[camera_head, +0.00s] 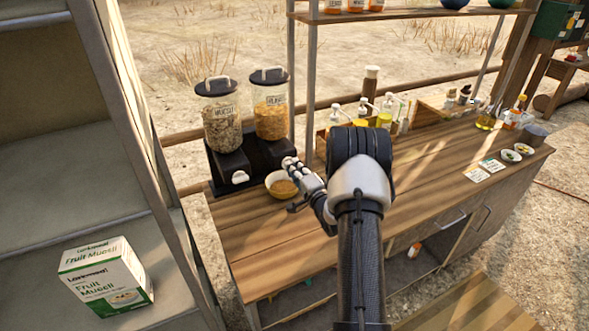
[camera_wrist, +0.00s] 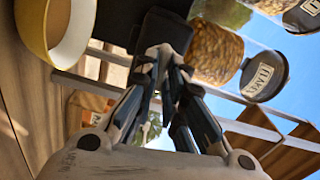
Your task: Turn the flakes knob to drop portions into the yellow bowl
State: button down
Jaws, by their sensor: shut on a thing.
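The flakes dispenser (camera_head: 271,118) is a clear canister of golden flakes with a black lid, on a black stand. It also shows at upper right in the wrist view (camera_wrist: 215,55). The yellow bowl (camera_head: 270,178) sits on the counter below its front, left of my gripper. The bowl also shows at upper left in the wrist view (camera_wrist: 36,25). Its inside looks brownish; I cannot tell whether flakes lie in it. My gripper (camera_head: 292,167) is at the front of the flakes dispenser, its fingers (camera_wrist: 165,65) closed on the flakes knob, which the fingers mostly hide.
The muesli dispenser (camera_head: 221,118) stands left of the flakes one, with its pale knob (camera_head: 239,177) in front. Bottles (camera_head: 384,112) stand behind my arm. A metal shelf post (camera_head: 311,90) rises behind. The wooden counter (camera_head: 270,236) in front is clear. A muesli box (camera_head: 106,277) stands at lower left.

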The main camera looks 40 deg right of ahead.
jog(key=shift+m, duration=0.7)
jog(key=c, duration=1.7)
grip_release()
jog(key=v, duration=1.2)
jog(key=shift+f, duration=0.1)
